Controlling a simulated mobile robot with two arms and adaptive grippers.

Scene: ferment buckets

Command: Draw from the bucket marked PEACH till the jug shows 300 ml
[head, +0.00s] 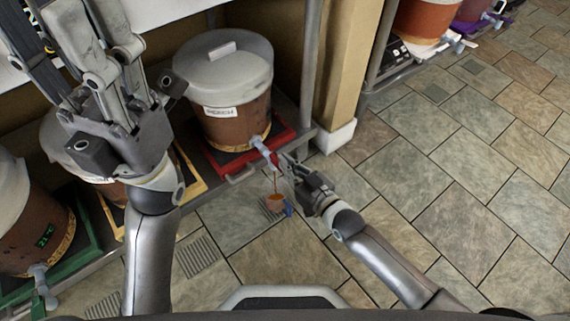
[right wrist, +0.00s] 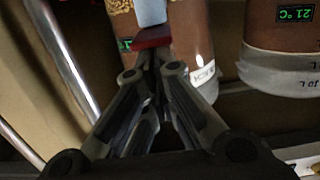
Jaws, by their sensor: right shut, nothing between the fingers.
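The PEACH bucket (head: 238,92), brown with a grey lid and a white label, stands on a red tray (head: 222,162). Its pale blue tap (head: 262,148) points out over the edge; the red tap lever shows in the right wrist view (right wrist: 152,38). A thin brown stream (head: 275,183) runs from the tap into a small jug (head: 276,202) with a blue handle and brown liquid in it. I cannot read its level. My right gripper (head: 288,162) is shut and empty, its tips right by the lever. My left gripper (head: 70,30) is raised at the upper left, its tips unclear.
A bucket on a yellow tray (head: 194,168) and one on a green tray (head: 85,215) stand to the left, partly behind my left arm. More buckets (head: 428,18) stand at the upper right. A shelf post (head: 309,70) rises beside the PEACH bucket. The tiled floor (head: 470,170) is clear to the right.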

